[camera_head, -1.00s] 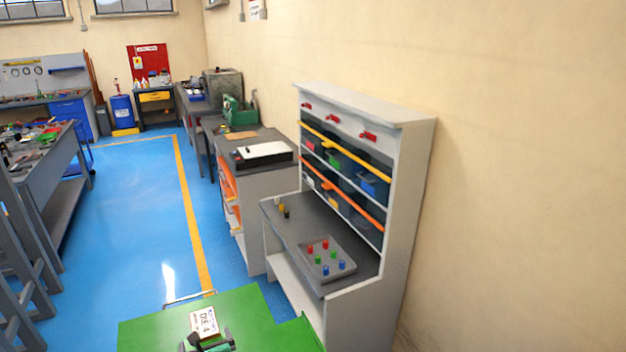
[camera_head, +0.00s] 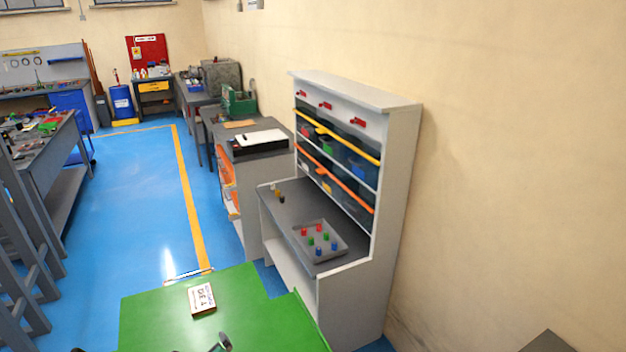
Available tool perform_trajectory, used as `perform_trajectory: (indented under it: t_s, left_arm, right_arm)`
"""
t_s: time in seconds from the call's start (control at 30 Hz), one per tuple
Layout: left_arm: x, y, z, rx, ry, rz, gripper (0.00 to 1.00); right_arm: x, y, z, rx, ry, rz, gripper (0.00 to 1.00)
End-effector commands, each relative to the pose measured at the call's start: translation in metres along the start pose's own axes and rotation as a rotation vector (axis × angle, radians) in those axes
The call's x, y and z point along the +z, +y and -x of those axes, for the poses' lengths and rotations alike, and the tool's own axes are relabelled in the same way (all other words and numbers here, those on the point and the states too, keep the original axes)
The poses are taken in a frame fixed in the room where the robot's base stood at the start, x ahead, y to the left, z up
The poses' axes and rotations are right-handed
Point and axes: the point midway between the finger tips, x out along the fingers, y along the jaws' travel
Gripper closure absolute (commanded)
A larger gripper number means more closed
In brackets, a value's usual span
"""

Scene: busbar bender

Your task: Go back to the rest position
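No whole gripper shows in this head view. A small dark, shiny part (camera_head: 222,343) pokes in at the bottom edge over the green bench top (camera_head: 160,325). It is cut off, and I cannot tell whether it belongs to one of my grippers. A small flat block with a white label (camera_head: 201,299), which seems to read "DIE 4", lies on the green top and nothing touches it.
A grey workstation (camera_head: 395,200) stands at the right, with a tray (camera_head: 335,252) of red, green and blue pieces on its shelf. Shelves and benches line the wall behind. The blue floor (camera_head: 130,220) at left is open. A dark corner (camera_head: 548,343) shows bottom right.

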Motion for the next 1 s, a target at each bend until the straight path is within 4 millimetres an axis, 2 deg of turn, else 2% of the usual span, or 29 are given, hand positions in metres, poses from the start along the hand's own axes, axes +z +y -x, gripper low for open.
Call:
perform_trajectory:
  t_s: [0.17, 0.27, 0.5, 0.6, 0.8, 1.0]
  left_arm:
    - [-0.017, 0.023, 0.034, 0.066, 0.086, 0.298, 0.00]
    - [-0.028, 0.041, 0.062, 0.133, 0.148, 0.538, 0.00]
    - [-0.047, 0.089, 0.152, 0.400, 0.270, 1.206, 0.00]
    - [-0.049, 0.102, 0.184, 0.508, 0.288, 1.415, 0.00]
    - [-0.049, 0.119, 0.229, 0.669, 0.291, 1.686, 0.00]
    - [-0.046, 0.130, 0.264, 0.796, 0.276, 1.870, 0.00]
  right_arm:
    - [-0.002, -0.003, 0.000, -0.003, 0.002, -0.001, 1.00]
    - [0.004, -0.003, 0.000, -0.003, -0.005, -0.001, 1.00]
    - [0.010, 0.000, 0.001, 0.000, -0.012, 0.001, 1.00]
    - [0.010, 0.001, 0.001, 0.001, -0.012, 0.001, 1.00]
    - [0.010, 0.003, 0.001, 0.003, -0.012, 0.002, 1.00]
    - [0.008, 0.004, 0.001, 0.004, -0.010, 0.003, 1.00]
